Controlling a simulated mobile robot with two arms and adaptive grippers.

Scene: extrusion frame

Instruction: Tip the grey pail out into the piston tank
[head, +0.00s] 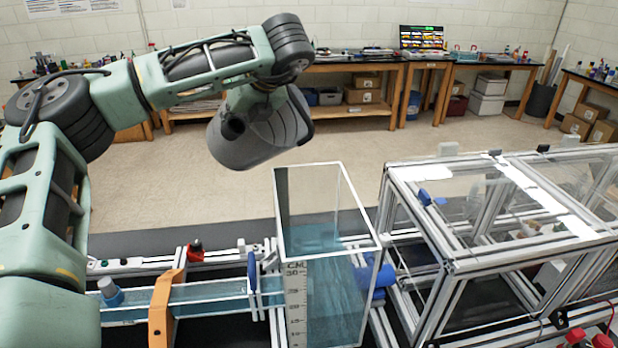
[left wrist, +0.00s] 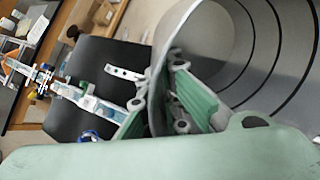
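The grey pail (head: 250,150) hangs tilted in the air, up and to the left of the piston tank's top in the head view. The piston tank (head: 325,255) is a tall clear box with a pale rim, an open top, a centimetre scale and bluish water inside. My left gripper (left wrist: 165,105) is shut on the pail's wall, with a green finger on each side of it. In the left wrist view the ringed pail (left wrist: 275,50) fills the upper right. I cannot make out any contents in it. My right gripper is in neither view.
A clear-walled aluminium extrusion frame (head: 455,250) stands right of the tank. A water channel (head: 220,297) with an orange bracket (head: 162,310) runs left of it. Benches (head: 350,68) line the back wall, with open floor before them.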

